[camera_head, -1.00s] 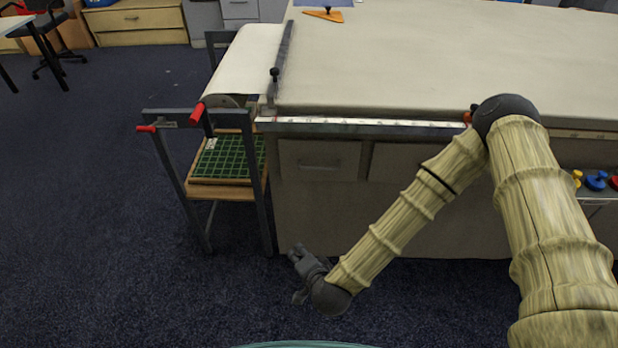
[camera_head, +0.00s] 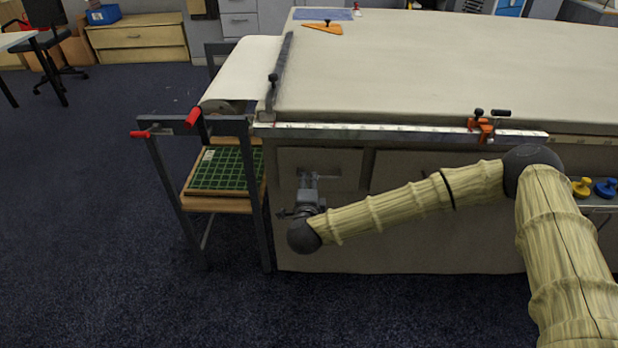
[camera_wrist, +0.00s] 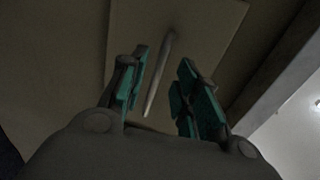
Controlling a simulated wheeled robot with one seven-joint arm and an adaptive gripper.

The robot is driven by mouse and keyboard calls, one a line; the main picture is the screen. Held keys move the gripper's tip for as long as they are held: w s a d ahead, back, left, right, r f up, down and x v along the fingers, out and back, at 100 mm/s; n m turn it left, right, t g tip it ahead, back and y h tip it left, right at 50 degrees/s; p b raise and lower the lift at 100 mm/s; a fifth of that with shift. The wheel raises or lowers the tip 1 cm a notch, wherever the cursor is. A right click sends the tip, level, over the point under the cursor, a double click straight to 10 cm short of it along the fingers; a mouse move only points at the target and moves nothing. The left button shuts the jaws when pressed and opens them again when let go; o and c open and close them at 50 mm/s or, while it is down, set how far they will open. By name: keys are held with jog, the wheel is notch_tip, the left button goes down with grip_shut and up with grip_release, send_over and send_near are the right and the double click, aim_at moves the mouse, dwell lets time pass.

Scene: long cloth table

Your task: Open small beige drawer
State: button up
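The small beige drawer (camera_head: 347,158) is in the table's front at its left end, and it looks shut. Its panel (camera_wrist: 205,25) fills the upper middle of the wrist view. A slim bar handle (camera_wrist: 160,72) stands out on the panel, seen between my two fingers. My gripper (camera_head: 308,176) is in front of the drawer at the handle's place; in the wrist view my gripper (camera_wrist: 160,95) is open, with teal pads on either side of the handle and gaps between. In the head view the gripper hides most of the handle.
A dark-framed stand (camera_head: 259,200) with red handles and a green grid board (camera_head: 220,170) is left of the drawer. A metal ruler rail (camera_head: 380,132) runs along the table edge above it. Another drawer front lies to the right, partly behind my arm. Floor in front is clear.

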aim_at(309, 177)
jog(key=shift+x, duration=2.45)
grip_shut()
